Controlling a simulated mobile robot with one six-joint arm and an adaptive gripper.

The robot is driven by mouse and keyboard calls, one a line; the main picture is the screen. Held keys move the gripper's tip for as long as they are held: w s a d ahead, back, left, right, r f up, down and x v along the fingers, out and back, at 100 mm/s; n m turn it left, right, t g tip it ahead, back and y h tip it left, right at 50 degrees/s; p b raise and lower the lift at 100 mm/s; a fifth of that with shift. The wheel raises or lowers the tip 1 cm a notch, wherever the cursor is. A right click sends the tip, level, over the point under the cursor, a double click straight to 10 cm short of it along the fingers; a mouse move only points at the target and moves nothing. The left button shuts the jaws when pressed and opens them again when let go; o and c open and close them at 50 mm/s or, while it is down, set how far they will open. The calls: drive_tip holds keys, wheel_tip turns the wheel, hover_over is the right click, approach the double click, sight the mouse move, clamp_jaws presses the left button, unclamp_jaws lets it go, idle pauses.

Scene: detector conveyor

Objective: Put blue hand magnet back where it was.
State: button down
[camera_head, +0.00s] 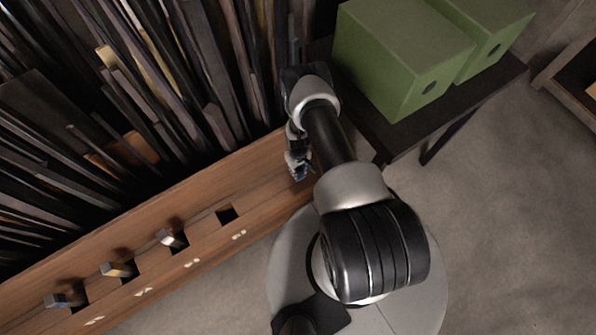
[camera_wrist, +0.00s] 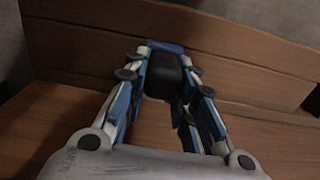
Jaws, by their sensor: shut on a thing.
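My gripper (camera_head: 297,170) hangs above the right part of the wooden ledge. In the wrist view my gripper (camera_wrist: 168,85) has its two fingers closed on both sides of the blue hand magnet (camera_wrist: 165,47). The magnet shows a blue edge and a dark body between the fingers; its lower part is hidden. In the head view only a small bluish bit shows at the fingertips. An empty square slot (camera_head: 228,215) lies in the ledge, left of and below my gripper. A dark opening (camera_wrist: 313,101) shows at the right edge of the wrist view.
The wooden ledge (camera_head: 262,178) holds three other handled pieces in slots: one pale (camera_head: 170,239), one yellowish (camera_head: 117,269) and one bluish grey (camera_head: 64,300). Dark upright boards (camera_head: 180,70) stand behind it. Green boxes (camera_head: 400,55) sit on a dark table (camera_head: 470,92) at the right.

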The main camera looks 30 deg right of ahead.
drive_tip(key=shift+f, duration=0.45)
drive_tip(key=shift+f, duration=0.15)
drive_tip(key=c, duration=1.3)
unclamp_jaws()
wheel_tip(320, 180, up, 12)
drive_tip(key=p, duration=0.4)
drive_tip(key=shift+p, duration=0.35)
